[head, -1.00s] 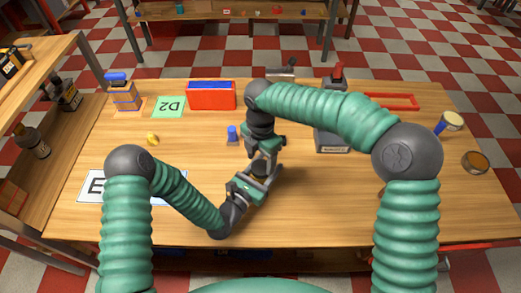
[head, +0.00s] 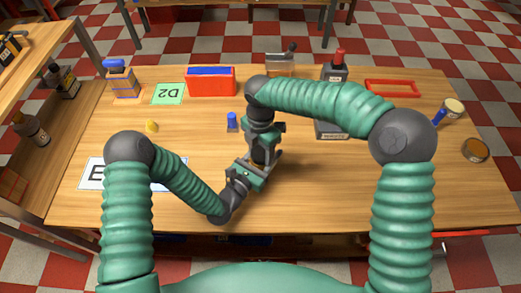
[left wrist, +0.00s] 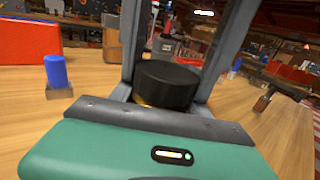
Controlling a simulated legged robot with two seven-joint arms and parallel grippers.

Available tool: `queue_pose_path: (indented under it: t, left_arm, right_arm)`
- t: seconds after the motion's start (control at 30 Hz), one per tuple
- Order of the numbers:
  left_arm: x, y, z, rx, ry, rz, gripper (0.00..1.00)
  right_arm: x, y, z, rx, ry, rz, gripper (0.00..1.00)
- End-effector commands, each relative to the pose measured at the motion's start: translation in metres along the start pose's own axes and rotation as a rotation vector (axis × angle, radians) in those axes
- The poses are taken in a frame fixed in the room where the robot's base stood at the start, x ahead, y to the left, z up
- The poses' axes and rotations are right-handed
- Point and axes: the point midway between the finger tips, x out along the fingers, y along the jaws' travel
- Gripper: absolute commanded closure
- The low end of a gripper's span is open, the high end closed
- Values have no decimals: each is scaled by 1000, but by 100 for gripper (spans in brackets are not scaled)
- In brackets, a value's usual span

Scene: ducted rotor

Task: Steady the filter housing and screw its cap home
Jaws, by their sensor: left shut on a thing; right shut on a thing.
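The round black cap (left wrist: 168,84) shows in the left wrist view, upright, with a thin brass-coloured edge beneath it. Grey fingers flank it on both sides. My right gripper (head: 262,158) comes down from above near the table's middle, shut on the cap. My left gripper (head: 246,172) reaches in low from the front left, shut on the filter housing just below the right one. The housing is mostly hidden by the grippers, and the thread between cap and housing cannot be seen.
A blue-topped peg (head: 232,121) stands just behind the grippers. A white sheet (head: 92,175) lies left. The table's right front (head: 320,200) is clear.

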Motion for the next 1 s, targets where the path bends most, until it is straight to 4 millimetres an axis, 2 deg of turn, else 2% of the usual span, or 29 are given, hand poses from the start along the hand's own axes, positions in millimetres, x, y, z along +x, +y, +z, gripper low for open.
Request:
queue_pose_path:
  t: [0.2, 0.47, 0.5, 0.63, 1.0]
  left_arm:
    - [0, -3, 1, -1, -1, -7, 100]
    - [0, -4, 1, -2, -1, -9, 100]
    - [0, -4, 1, -2, -1, -9, 100]
    - [0, -4, 1, -2, -1, -8, 100]
    - [0, -2, 1, -1, -2, -4, 100]
  right_arm:
    - [-1, 2, 0, 250, -2, 7, 94]
    - [-1, 3, 0, 277, 0, 10, 94]
    - [-1, 3, 0, 277, 0, 10, 42]
    - [-1, 3, 0, 276, 0, 9, 25]
    - [-5, 2, 0, 276, -1, 5, 24]
